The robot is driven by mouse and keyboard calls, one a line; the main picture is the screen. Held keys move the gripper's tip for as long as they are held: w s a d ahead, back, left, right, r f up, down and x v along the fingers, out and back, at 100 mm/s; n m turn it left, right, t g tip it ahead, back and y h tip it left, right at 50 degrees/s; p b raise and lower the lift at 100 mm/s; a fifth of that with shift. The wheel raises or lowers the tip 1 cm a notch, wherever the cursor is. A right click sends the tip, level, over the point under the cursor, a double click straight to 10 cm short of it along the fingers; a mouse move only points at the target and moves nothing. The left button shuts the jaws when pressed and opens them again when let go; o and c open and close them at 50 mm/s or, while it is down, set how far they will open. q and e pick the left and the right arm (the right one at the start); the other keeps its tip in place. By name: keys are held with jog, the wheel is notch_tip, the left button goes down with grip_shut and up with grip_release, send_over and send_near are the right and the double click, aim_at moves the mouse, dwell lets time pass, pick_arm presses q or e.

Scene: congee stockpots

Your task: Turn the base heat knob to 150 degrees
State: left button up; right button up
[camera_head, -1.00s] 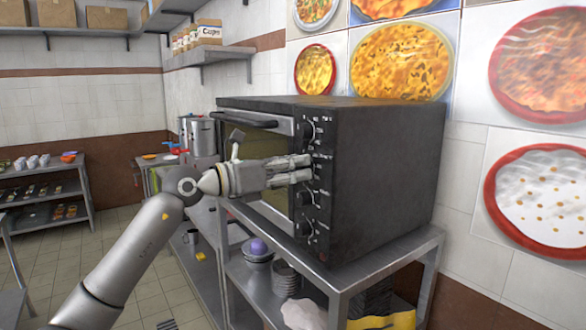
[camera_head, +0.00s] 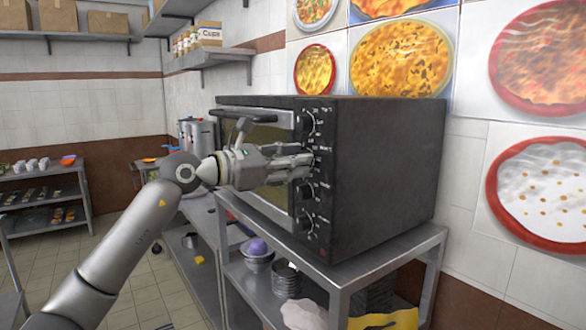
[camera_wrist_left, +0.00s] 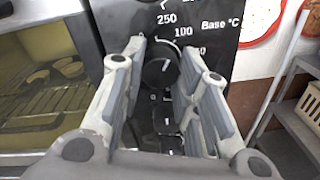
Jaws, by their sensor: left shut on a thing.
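The black oven (camera_head: 380,180) stands on a steel rack, with a column of knobs on its front panel. My left gripper (camera_head: 312,160) reaches the panel from the left, just below the top knob (camera_head: 306,127), and hides the knob behind its fingers. In the left wrist view the base heat knob (camera_wrist_left: 160,72), round and dark beside the "Base °C" print, sits between the two fingers of my left gripper (camera_wrist_left: 165,85), which is shut on it. The knob's pointer is too unclear to read. My right gripper is not in view.
Two lower knobs (camera_head: 306,192) sit below the gripper. The oven's glass door (camera_wrist_left: 40,85) with its handle (camera_head: 248,117) is to the left of the panel. The steel rack (camera_head: 385,262) holds bowls underneath. A tiled wall is close on the right.

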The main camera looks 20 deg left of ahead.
pick_arm(q)
jog(key=m+b, duration=0.3)
jog(key=m, duration=0.6)
jog(key=shift+y, duration=0.3)
jog(key=shift+m+t, duration=0.3)
jog(key=o, duration=1)
jog(key=shift+o, duration=0.2)
jog(key=v, duration=1.2)
jog(key=shift+r, duration=0.15)
